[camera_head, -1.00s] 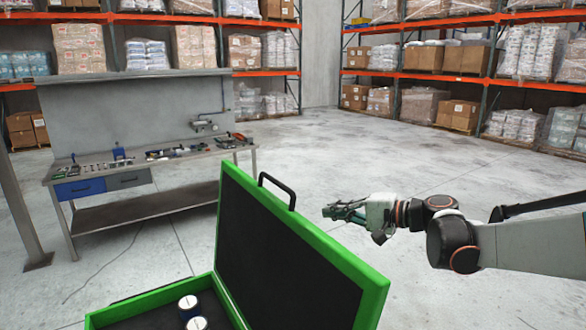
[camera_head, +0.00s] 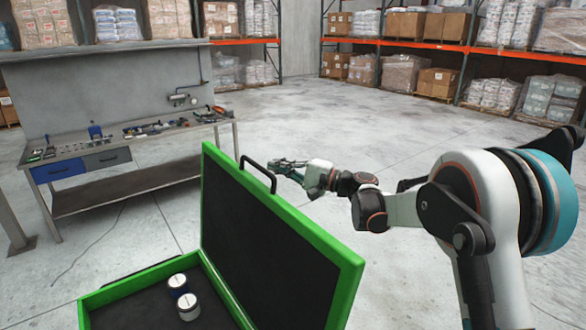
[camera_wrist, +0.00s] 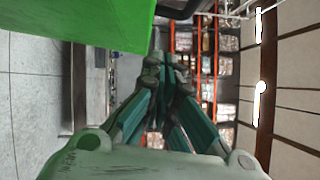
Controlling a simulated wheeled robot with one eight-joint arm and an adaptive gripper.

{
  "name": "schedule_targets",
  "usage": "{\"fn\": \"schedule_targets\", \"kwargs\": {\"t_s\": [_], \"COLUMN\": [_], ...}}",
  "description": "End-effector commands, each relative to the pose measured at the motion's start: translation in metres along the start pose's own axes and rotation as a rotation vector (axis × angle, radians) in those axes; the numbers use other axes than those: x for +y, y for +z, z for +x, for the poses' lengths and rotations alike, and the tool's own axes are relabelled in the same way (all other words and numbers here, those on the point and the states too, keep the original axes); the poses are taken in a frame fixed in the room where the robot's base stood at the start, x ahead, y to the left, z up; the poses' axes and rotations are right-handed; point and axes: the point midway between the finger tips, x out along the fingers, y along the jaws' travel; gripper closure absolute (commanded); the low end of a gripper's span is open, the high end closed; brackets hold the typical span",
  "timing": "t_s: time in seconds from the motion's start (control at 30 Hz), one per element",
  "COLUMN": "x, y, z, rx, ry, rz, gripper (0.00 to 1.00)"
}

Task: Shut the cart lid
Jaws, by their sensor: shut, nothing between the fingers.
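The cart is a green-rimmed box (camera_head: 128,284) at the bottom of the head view. Its lid (camera_head: 318,252), a dark panel with a green frame, stands open and raised, leaning a little back to the right. A black handle (camera_head: 262,170) sits on the lid's top edge. My gripper (camera_head: 278,165) is shut and empty, just right of the handle in the head view; whether it touches the handle cannot be told. In the wrist view, a green part of the lid (camera_wrist: 95,22) fills the upper left, beside my shut gripper (camera_wrist: 170,62).
Two white-topped cylinders (camera_head: 183,295) stand inside the box. A workbench (camera_head: 140,140) with tools is behind at left. Tall racks (camera_head: 400,40) with cartons and wrapped pallets line the back. The concrete floor (camera_head: 310,118) between is clear.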

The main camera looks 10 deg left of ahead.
Motion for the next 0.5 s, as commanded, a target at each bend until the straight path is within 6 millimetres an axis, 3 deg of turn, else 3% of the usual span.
{"fn": "schedule_targets", "kwargs": {"t_s": [0.1, 0.2, 0.5], "x": [-0.001, -0.001, 0.0], "y": [0.001, 0.013, 0.028], "z": [0.024, 0.034, 0.049], "rx": [-0.002, -0.003, 0.0], "ry": [0.0, 0.001, 0.001], "rz": [0.0, 0.0, 0.0], "gripper": [1.0, 1.0, 1.0]}}
